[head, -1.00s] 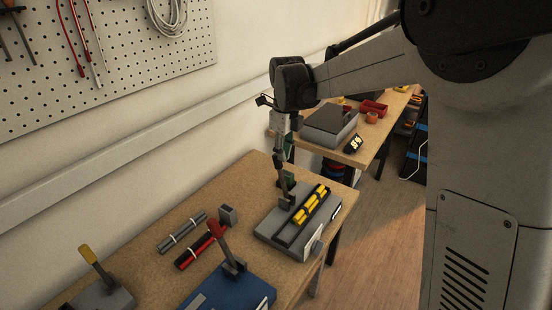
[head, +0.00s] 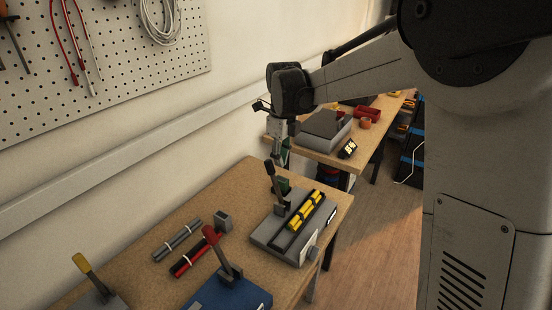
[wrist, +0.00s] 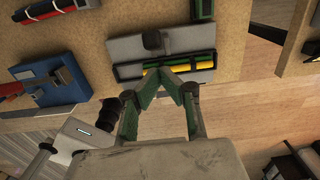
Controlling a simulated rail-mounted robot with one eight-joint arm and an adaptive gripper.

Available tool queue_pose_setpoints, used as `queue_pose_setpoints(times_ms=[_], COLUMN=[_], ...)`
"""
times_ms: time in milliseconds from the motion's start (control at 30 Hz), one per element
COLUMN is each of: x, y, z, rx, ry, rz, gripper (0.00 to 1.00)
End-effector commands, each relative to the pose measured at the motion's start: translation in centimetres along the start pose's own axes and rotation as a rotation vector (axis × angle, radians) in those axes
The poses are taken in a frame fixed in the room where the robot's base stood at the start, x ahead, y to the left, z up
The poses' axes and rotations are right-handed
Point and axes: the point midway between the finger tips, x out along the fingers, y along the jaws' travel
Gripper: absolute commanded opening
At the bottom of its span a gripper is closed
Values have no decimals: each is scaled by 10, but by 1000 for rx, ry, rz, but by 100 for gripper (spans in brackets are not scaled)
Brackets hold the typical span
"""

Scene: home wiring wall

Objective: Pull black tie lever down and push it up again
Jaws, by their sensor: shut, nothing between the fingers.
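The black tie lever (head: 269,171) has a black grip on a grey shaft. It stands nearly upright on a grey base plate (head: 262,236), tilted slightly left, in the head view. A bundle of yellow cables (head: 306,210) lies in a black holder beside it. The wrist view shows the lever from above (wrist: 153,40), foreshortened. My gripper (wrist: 167,73) is shut and empty; its green fingertips meet in front of the yellow cables, apart from the lever in that picture. In the head view my gripper (head: 281,150) hangs behind and above the grip; its fingertips are unclear.
A red-handled lever (head: 222,250) on a blue base and a yellow-handled lever (head: 85,268) stand nearer on the bench. Red and black cables (head: 194,253) and grey cables (head: 178,241) lie by a small grey block (head: 223,220). A second table holds a grey box (head: 322,134).

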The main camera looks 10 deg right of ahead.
Motion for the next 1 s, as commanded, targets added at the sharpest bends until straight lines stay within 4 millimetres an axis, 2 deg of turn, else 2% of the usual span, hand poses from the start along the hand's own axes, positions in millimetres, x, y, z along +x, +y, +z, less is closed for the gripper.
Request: queue_pose_setpoints(times_ms=[100,300,533,700,1000], x=[-12,-55,-92,-104,-107], y=[0,0,0,0,0], z=[-22,-12,-6,-5,-5], rx=[1,-2,-2,-1,-1], ry=[0,0,0,0,0], rz=[0,0,0,0,0], gripper=[0,0,0,0,0])
